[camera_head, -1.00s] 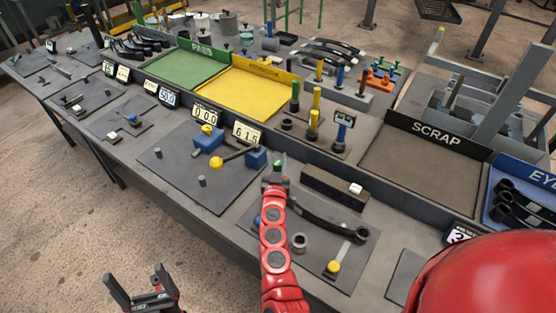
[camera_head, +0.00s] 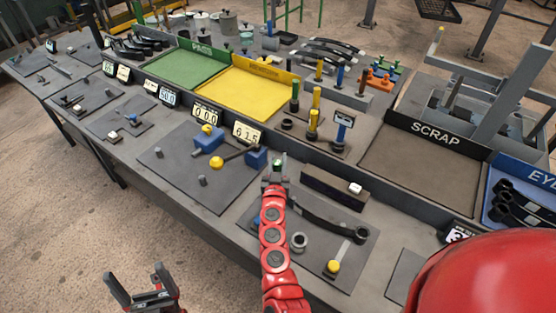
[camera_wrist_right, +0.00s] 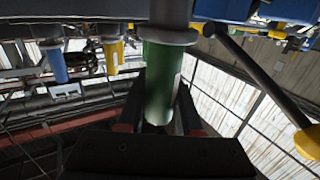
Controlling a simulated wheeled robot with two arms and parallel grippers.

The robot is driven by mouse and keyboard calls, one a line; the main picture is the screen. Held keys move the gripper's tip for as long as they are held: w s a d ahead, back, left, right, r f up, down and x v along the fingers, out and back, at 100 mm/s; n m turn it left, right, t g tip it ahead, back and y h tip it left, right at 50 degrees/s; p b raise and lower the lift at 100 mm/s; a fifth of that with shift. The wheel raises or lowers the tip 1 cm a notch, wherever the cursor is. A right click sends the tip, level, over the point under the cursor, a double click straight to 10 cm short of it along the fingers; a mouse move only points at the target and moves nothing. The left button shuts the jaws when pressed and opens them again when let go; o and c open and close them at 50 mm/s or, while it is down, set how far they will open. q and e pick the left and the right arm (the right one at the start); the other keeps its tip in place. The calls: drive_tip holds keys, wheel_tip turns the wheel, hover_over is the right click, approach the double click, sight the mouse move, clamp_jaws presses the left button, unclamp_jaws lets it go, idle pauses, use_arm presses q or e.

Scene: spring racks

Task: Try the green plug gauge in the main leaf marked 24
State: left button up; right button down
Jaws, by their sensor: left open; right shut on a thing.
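My right gripper (camera_head: 276,180) is shut on the green plug gauge (camera_head: 278,164), above the bench near the left end of a dark curved leaf (camera_head: 325,219). In the right wrist view the gauge's green part (camera_wrist_right: 163,75) stands between the fingers, with a grey collar (camera_wrist_right: 165,35) and shaft beyond it. The leaf lies on a dark board, with a round eye at its right end. Its left end is partly hidden by my gripper and arm. I cannot read a 24 on it. My left gripper (camera_head: 135,276) is open and empty over the floor.
A dark block (camera_head: 334,187) stands behind the leaf. A grey ring (camera_head: 299,241) and a yellow knob (camera_head: 333,267) are in front. A yellow-ended rod and blue blocks (camera_head: 208,141) stand left. Upright gauges (camera_head: 313,122) and the SCRAP tray (camera_head: 420,165) are behind.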

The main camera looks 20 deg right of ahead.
drive_tip(key=shift+f+b, duration=1.2)
drive_tip(key=shift+f, duration=0.6)
idle(2.0)
wheel_tip(320, 180, up, 6)
drive_tip(key=p, duration=0.7)
drive_tip(key=shift+r, duration=0.15)
idle(0.6)
wheel_tip(320, 180, up, 4)
drive_tip(key=p, duration=0.4)
drive_tip(key=shift+p, duration=0.35)
idle(0.3)
